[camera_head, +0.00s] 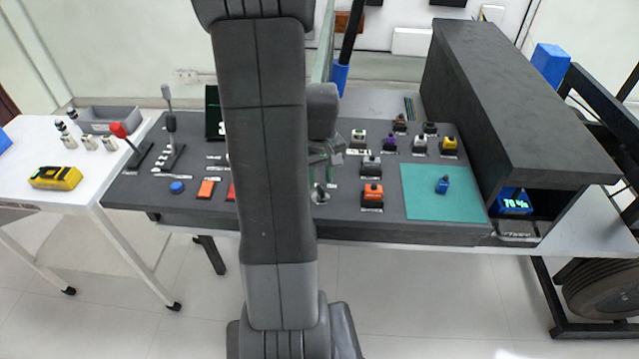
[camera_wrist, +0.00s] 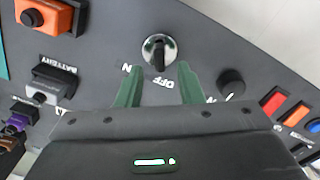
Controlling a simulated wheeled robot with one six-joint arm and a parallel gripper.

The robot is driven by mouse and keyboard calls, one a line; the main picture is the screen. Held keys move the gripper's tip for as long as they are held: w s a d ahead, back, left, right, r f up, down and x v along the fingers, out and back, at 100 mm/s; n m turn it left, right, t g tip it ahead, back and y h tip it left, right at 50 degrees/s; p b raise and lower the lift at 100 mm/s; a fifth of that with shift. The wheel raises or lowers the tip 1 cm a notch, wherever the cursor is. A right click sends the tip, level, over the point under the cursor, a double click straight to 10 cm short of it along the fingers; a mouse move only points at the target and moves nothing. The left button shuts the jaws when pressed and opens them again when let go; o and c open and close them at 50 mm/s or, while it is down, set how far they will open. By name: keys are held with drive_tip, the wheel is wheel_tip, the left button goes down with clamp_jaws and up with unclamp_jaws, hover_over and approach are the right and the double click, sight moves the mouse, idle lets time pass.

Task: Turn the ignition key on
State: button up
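The ignition key (camera_wrist: 158,52) is a dark, narrow grip on a round silver lock in the grey panel. In the wrist view it lies roughly along the picture's vertical, with the OFF label below it and the ON label to its lower left. The key and lock also show in the head view (camera_head: 321,193), just right of my arm. My gripper (camera_wrist: 160,68) has two green fingers, apart and empty, their tips just short of the lock and on either side of it.
A black knob (camera_wrist: 231,82) sits right of the fingers in the wrist view. A teal mat (camera_head: 420,205) holds a small blue item. A dark shelf (camera_head: 520,110) rises at the right.

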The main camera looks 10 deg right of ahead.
drive_tip(key=shift+f, duration=1.25)
drive_tip(key=shift+c, duration=0.4)
clamp_jaws()
drive_tip(key=shift+m, duration=0.3)
drive_tip(key=m+b, duration=0.1)
drive_tip(key=m, duration=0.4)
drive_tip(key=shift+d+m, duration=0.15)
drive_tip(key=shift+m, duration=0.15)
drive_tip(key=m, duration=0.5)
drive_tip(key=shift+d+m, duration=0.1)
drive_tip(key=shift+m, duration=0.2)
drive_tip(key=shift+r, duration=0.1)
